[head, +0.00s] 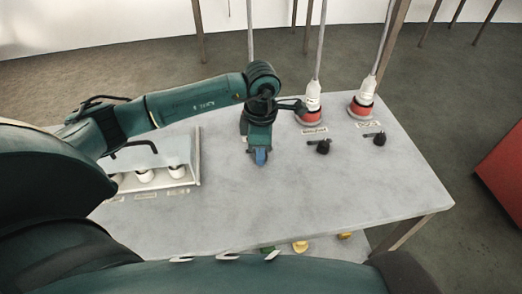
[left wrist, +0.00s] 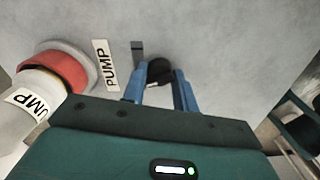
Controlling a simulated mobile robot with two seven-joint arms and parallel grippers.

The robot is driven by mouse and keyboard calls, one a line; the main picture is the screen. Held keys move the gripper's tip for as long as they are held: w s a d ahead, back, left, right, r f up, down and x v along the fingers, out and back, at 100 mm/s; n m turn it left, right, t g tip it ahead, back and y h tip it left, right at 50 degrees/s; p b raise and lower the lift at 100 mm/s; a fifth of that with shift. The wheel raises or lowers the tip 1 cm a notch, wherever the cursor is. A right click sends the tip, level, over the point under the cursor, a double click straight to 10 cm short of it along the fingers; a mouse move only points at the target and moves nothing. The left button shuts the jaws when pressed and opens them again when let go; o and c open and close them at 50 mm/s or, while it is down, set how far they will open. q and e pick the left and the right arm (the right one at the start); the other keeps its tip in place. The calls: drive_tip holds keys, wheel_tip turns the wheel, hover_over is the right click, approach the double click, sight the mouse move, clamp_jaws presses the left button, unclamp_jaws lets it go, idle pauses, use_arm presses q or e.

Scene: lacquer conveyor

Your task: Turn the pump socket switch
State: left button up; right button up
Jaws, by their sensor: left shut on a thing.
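My left gripper (head: 261,160) points down at the grey table (head: 390,190). In the left wrist view its blue fingers (left wrist: 160,88) are shut on a black switch knob (left wrist: 159,70). A small dark bar (left wrist: 138,52) lies beside the knob. The PUMP label (left wrist: 106,66) is left of the knob. Further left is a red socket (left wrist: 62,66) with a white plug (left wrist: 25,103), whose label partly reads "UMP". In the head view my arm hides this socket and the knob. My right gripper is not in view.
Two more red sockets (head: 309,117) (head: 361,109) with white plugs and cables stand right of my gripper. Each has a black switch (head: 323,147) (head: 379,139) in front. A tray (head: 196,160) with white cups is at left. The right front tabletop is clear.

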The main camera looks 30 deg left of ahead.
use_arm(q)
drive_tip(key=shift+n, duration=1.2)
drive_tip(key=shift+b, duration=0.3)
drive_tip(key=o, duration=1)
drive_tip(key=shift+c, duration=0.2)
wheel_tip(320, 180, up, 13)
drive_tip(key=shift+b, duration=0.35)
drive_tip(key=shift+r, duration=0.1)
